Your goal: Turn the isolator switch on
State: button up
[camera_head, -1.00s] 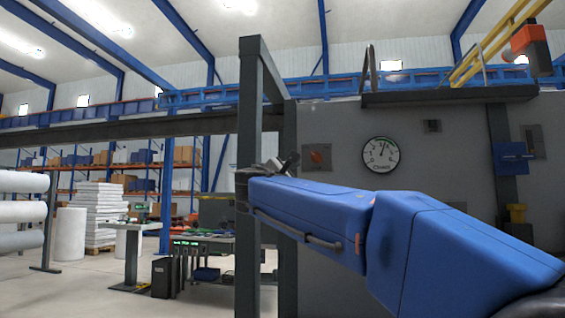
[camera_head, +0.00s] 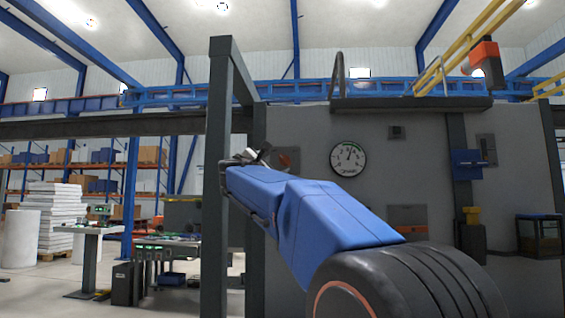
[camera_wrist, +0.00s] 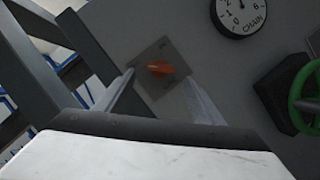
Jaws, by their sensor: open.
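The isolator switch (camera_wrist: 160,68) is an orange-red rotary handle on a square grey plate, fixed to the grey wall panel. In the wrist view its handle lies roughly crosswise, in a tilted picture. In the head view the switch (camera_head: 286,160) is partly hidden behind my arm. My gripper (camera_wrist: 158,88) is open, with one finger on each side of the switch plate in the wrist view. I cannot tell how far the fingertips are from the handle. In the head view my gripper (camera_head: 255,155) shows small at the end of the blue arm, and no contact is visible.
A round chain gauge (camera_head: 348,158) is right of the switch. A dark post (camera_head: 217,180) stands close left of my gripper. The wrist view shows a green handwheel (camera_wrist: 308,100) at right. A workbench (camera_head: 165,245) stands at left, with open floor before it.

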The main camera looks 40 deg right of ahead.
aim_at(283, 160)
jog(key=x, duration=0.7)
jog(key=shift+w+d, duration=0.1)
jog(key=c, duration=1)
